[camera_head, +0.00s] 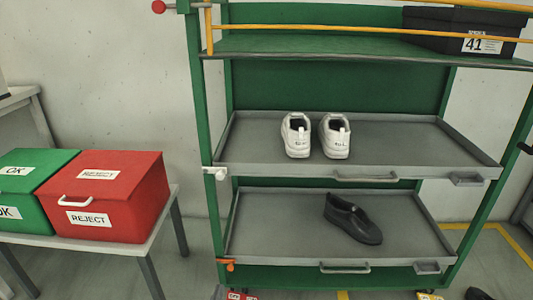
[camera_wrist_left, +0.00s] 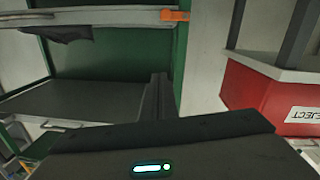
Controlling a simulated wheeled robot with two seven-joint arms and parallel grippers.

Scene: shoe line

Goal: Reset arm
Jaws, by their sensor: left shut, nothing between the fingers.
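My left gripper (camera_wrist_left: 160,82) shows in the left wrist view, where the scene is upside down. Its dark fingers are together with nothing between them. Its dark body with a lit white strip fills the bottom of that view. The gripper is clear of the rack and the red box in that view. I cannot make out either gripper in the head view. My right gripper is not seen.
A green rack (camera_head: 199,100) holds white shoes (camera_head: 297,138) on its middle tray, a black shoe (camera_head: 352,220) on its lower tray and a black box (camera_head: 440,28) on top. The red REJECT box (camera_head: 120,190) and green OK box (camera_head: 22,170) stand on a table at left.

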